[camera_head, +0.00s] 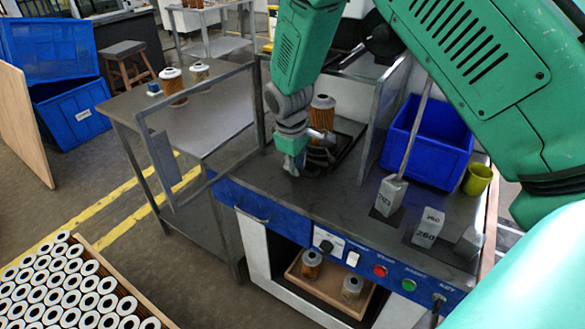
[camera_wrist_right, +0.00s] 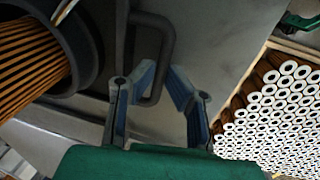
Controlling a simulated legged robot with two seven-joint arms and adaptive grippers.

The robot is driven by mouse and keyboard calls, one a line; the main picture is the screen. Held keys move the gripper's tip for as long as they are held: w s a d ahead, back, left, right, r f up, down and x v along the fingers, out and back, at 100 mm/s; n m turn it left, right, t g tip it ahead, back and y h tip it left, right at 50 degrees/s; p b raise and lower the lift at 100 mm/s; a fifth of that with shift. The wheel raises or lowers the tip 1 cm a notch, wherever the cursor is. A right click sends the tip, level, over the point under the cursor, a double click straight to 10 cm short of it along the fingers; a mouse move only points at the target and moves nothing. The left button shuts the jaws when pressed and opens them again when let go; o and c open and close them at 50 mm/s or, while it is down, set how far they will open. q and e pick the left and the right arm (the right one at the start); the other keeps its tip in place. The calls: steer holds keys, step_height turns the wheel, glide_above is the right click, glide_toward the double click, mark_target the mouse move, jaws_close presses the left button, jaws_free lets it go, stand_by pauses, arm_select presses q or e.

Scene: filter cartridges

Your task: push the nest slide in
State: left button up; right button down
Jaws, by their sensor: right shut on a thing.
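My right gripper (camera_head: 292,166) is low over the grey bench top, in front of the dark nest slide (camera_head: 346,150). An orange pleated filter cartridge (camera_head: 322,112) stands upright at the slide, just behind the gripper. In the wrist view, the blue-padded fingers of the right gripper (camera_wrist_right: 157,95) are at a dark bent bar handle (camera_wrist_right: 162,40), shut on it. The cartridge with its dark ring (camera_wrist_right: 38,55) fills the upper left there. The handle is hidden behind my gripper in the head view. My left gripper is not in view.
A metal frame door (camera_head: 163,165) stands at the bench's left. A blue bin (camera_head: 428,135), yellow cup (camera_head: 477,179) and grey blocks (camera_head: 391,195) are on the right. Control buttons (camera_head: 380,271) line the front. A crate of cartridges (camera_head: 65,285) is at lower left.

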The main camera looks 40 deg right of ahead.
steer(key=c, duration=1.6)
jaws_free()
steer(key=shift+s+a+f, duration=0.1)
steer(key=shift+a, duration=0.2)
step_height(320, 180, up, 12)
steer(key=a, duration=0.2)
steer(key=shift+s, duration=0.3)
steer(key=shift+f, duration=0.1)
